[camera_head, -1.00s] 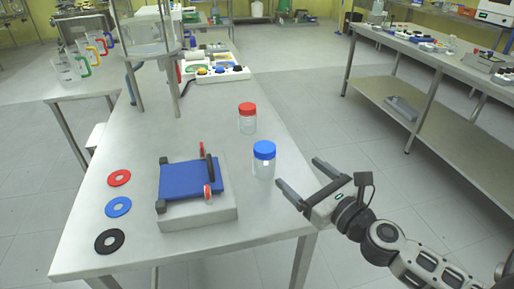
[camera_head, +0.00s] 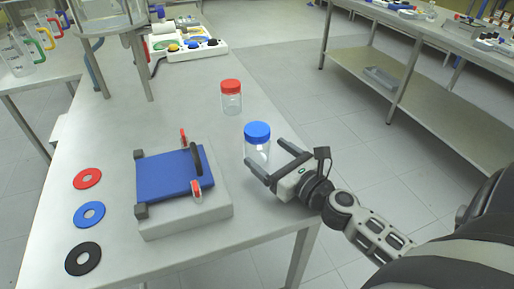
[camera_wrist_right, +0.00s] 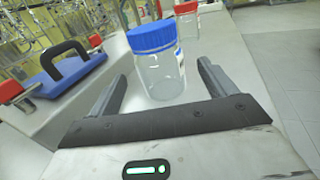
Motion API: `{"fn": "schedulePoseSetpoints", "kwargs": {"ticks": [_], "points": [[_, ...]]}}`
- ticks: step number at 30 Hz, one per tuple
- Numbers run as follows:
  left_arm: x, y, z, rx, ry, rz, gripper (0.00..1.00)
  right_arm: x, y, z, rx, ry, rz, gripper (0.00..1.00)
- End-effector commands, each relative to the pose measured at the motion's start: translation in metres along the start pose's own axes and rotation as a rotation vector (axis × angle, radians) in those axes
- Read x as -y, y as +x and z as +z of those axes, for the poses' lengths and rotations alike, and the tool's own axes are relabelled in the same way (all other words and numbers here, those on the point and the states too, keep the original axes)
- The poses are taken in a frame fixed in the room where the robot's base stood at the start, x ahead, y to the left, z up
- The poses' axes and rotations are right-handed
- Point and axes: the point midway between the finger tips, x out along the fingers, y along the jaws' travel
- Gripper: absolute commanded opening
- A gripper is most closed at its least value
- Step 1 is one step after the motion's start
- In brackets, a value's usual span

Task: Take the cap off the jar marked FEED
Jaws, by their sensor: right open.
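A clear jar with a blue cap (camera_head: 257,133) stands upright on the steel table. A clear jar with a red cap (camera_head: 231,88) stands upright farther back. I cannot read a FEED mark on either jar. My right gripper (camera_head: 264,154) is open, low beside the blue-capped jar, with its fingers pointing at it. In the right wrist view the blue-capped jar (camera_wrist_right: 160,70) stands just ahead, between the lines of the two open fingers, and the red-capped jar (camera_wrist_right: 187,20) is behind it. I cannot tell whether a finger touches the jar. My left gripper is not in view.
A blue plate with a black handle (camera_head: 173,177) sits on a grey block left of the jars. Red (camera_head: 87,179), blue (camera_head: 89,214) and black (camera_head: 83,259) rings lie at the table's left. Table around the red-capped jar is clear.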

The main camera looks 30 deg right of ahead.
Motion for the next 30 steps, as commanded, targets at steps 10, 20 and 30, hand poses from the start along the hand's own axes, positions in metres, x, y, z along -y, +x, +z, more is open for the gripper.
{"fn": "schedulePoseSetpoints", "kwargs": {"ticks": [10, 20, 30], "points": [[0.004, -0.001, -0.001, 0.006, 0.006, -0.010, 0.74, 0.000, 0.044, 0.002, 0.001, -0.001, 0.001, 0.83], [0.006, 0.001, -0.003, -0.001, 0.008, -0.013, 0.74, -0.001, 0.050, 0.000, -0.001, 0.000, 0.001, 0.81], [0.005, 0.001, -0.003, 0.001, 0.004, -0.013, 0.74, 0.000, 0.050, 0.001, 0.000, 0.000, 0.001, 0.33]]}}
